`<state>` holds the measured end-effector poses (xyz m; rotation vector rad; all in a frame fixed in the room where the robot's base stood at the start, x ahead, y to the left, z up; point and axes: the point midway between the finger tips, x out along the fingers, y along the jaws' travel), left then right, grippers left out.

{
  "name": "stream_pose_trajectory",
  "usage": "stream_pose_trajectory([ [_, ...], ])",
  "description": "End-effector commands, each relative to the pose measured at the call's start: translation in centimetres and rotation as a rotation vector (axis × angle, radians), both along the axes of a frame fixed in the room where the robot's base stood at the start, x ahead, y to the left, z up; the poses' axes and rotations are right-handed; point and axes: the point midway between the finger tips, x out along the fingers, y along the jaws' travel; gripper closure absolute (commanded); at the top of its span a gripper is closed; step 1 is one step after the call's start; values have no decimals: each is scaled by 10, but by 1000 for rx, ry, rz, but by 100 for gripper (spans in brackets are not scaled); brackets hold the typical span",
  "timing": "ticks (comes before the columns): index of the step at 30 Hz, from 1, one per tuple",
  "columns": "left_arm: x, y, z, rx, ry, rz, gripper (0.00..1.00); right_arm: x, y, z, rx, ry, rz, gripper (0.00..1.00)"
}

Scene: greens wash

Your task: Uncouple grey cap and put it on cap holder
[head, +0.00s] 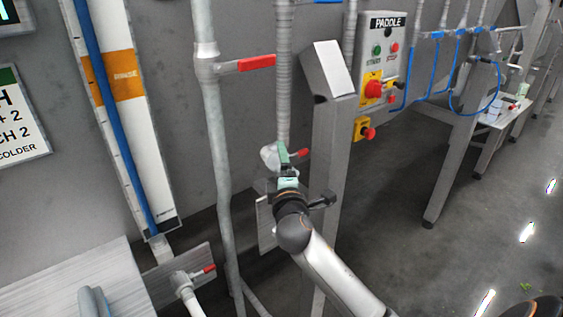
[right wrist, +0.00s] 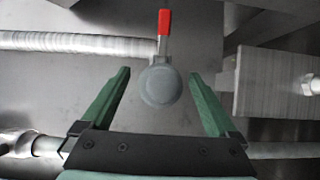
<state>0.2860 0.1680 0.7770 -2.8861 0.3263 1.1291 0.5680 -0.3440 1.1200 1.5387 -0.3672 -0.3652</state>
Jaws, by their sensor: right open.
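A round grey cap (head: 269,156) sits on the end of a fitting with a red lever (head: 300,154), below a ribbed vertical hose (head: 283,80). In the right wrist view the cap (right wrist: 160,85) faces me, and the red lever (right wrist: 164,24) stands above it. My right gripper (head: 284,157) is open, with green fingers. In the right wrist view its fingertips (right wrist: 159,75) are on either side of the cap, with gaps visible on both sides. In the head view the gripper partly hides the fitting. I cannot identify the cap holder. My left gripper is not in view.
A grey post (head: 332,150) with a sloped top stands just right of my gripper. A vertical pipe (head: 215,130) with a red valve handle (head: 257,63) runs to its left. A paddle control box (head: 380,60) hangs beyond. Open floor (head: 450,260) lies to the right.

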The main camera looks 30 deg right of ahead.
Motion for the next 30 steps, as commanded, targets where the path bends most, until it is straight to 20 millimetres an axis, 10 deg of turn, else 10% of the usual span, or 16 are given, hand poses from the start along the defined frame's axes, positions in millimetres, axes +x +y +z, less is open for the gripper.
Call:
stream_pose_trajectory([
  [12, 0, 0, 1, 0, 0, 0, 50, 6, -3, 0, 0, 0, 0, 7],
  [30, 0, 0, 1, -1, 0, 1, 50, 6, -3, 0, 0, 0, 0, 74],
])
